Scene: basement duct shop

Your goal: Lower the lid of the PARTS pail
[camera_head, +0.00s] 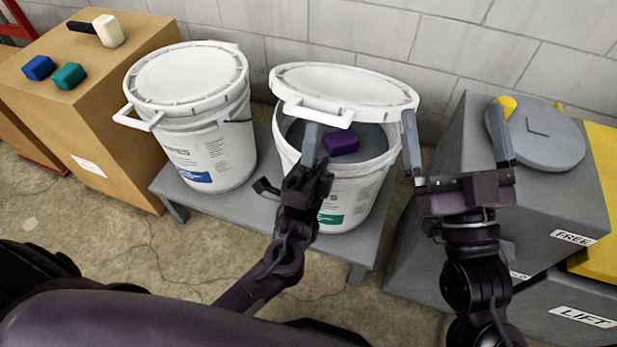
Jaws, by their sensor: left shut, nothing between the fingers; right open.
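The right-hand white pail (340,200) stands on a low grey bench. Its label is partly hidden by my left gripper, and I cannot read its full name. Its white lid (345,85) is partly raised, with a gap at the front. A purple block (341,142) shows inside. My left gripper (313,130) is shut and empty, its fingertips just below the lid's front tab; I cannot tell whether they touch it. My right gripper (453,115) is open and empty, right of the pail, its left finger beside the lid's right edge.
A second white pail (208,150) stands left with its lid (190,75) down. A cardboard box (110,110) holds a mallet (103,29), a blue block (38,67) and a teal block (69,76). A grey box (560,200) with a round grey disc (540,135) stands right.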

